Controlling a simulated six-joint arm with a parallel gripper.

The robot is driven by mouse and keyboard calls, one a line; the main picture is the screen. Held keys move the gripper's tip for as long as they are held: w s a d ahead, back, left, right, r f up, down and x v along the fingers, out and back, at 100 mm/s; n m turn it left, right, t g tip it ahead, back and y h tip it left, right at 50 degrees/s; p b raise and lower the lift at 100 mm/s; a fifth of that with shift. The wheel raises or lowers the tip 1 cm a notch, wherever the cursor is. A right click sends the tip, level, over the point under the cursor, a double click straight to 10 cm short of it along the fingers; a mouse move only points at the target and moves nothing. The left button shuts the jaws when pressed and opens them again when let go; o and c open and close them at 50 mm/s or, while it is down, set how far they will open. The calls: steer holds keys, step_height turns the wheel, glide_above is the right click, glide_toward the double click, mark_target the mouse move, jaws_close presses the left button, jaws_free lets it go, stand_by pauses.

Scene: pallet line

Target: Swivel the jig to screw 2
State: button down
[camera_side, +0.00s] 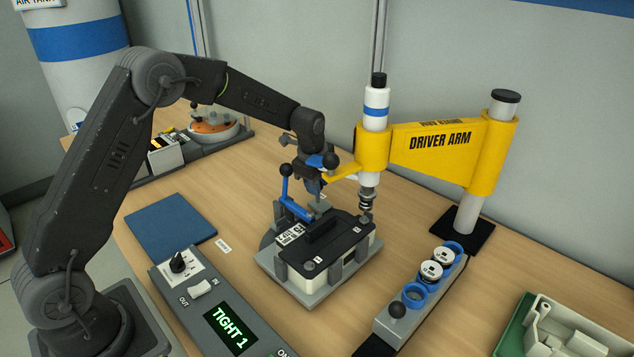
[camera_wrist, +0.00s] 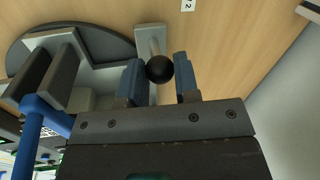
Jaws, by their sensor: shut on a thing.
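The jig (camera_side: 268,262) is a grey turntable fixture holding a pale box with a black lid (camera_side: 335,240). A blue clamp lever (camera_side: 287,190) stands at its far left; it also shows in the wrist view (camera_wrist: 30,130). In the wrist view, the jig's grey handle (camera_wrist: 148,38) ends in a black ball knob (camera_wrist: 159,69). My gripper (camera_wrist: 160,72) is shut on this knob, one blue finger on each side. A label reading 2 (camera_wrist: 188,5) lies on the table beyond the knob.
The yellow driver arm (camera_side: 435,145) stands behind, its driver tip (camera_side: 366,202) above the lid's far right corner. The control box (camera_side: 215,310) displays TIGHT 1. A ring rack (camera_side: 390,325), a green bin (camera_side: 510,335) and a blue mat (camera_side: 170,233) flank the jig.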

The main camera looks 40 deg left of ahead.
steer(key=c, duration=0.9)
jaws_free()
steer(key=shift+w+d, duration=0.1)
steer(key=shift+o, duration=0.2)
